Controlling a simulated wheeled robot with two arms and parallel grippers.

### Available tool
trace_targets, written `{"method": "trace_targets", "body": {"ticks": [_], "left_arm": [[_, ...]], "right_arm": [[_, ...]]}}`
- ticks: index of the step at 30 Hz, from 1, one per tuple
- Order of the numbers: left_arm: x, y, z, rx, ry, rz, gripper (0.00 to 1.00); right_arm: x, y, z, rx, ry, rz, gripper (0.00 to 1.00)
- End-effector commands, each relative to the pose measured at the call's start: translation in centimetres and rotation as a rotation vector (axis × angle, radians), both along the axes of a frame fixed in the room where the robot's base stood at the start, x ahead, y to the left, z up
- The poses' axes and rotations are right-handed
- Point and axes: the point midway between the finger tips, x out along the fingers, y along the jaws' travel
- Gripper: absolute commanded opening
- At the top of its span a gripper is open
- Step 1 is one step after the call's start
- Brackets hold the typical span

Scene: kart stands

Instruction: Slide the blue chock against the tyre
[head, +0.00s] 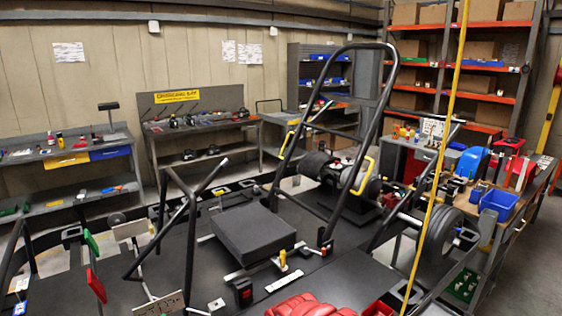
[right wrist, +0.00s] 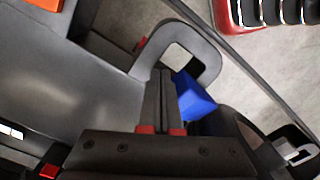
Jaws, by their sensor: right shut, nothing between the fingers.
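The blue chock (right wrist: 196,98) shows in the right wrist view as a blue block just right of my right gripper's fingers. My right gripper (right wrist: 160,76) is shut and empty, its fingers together beside the chock. I cannot tell whether they touch it. A dark rounded shape, apparently the tyre (right wrist: 237,127), lies right of and below the chock. I cannot tell whether chock and tyre touch. In the head view, a kart tyre (head: 433,235) stands at the right. I cannot make out the chock or either gripper there.
A grey looped frame (right wrist: 207,45) stands right behind the fingers and chock in the right wrist view. A red rack with dark rolls (right wrist: 268,12) is at the top right. In the head view, a blue bin (head: 500,203) sits on the right bench near the tyre.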

Motion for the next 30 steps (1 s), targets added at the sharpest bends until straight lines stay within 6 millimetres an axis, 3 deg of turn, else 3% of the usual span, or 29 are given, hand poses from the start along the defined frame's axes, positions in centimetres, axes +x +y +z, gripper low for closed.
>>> {"method": "trace_targets", "body": {"ticks": [30], "left_arm": [[0.00,0.00,0.05,0.000,0.000,0.000,0.00]], "right_arm": [[-0.30,0.60,0.00,0.000,0.001,0.000,0.00]]}}
